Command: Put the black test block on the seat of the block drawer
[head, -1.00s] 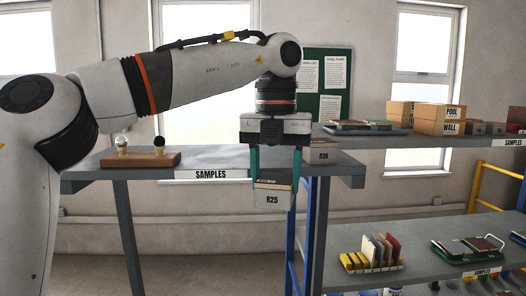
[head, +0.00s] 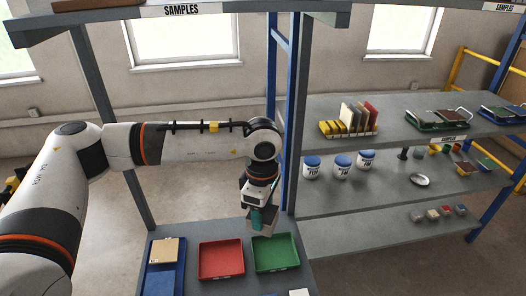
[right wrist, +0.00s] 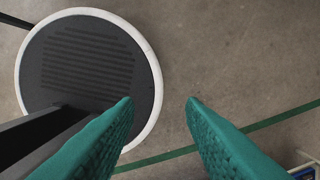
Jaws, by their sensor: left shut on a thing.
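My left gripper (head: 261,217) is shut on a grey box-like block (head: 267,225), held just behind the green tray, in front of the blue rack post. The block is partly hidden by the teal fingers, and its colour looks grey rather than black. Its label, R25 in the earlier picture, cannot be read now. I cannot make out a black test block or the seat of a block drawer in these views. My right gripper (right wrist: 160,105) is open and empty, its teal fingers apart above the floor.
A grey table below holds a blue tray (head: 152,283) with a tan tile, a red tray (head: 221,276) and a green tray (head: 275,269). A rack (head: 400,185) at right carries jars and samples. The SAMPLES shelf edge (head: 181,11) crosses the top left.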

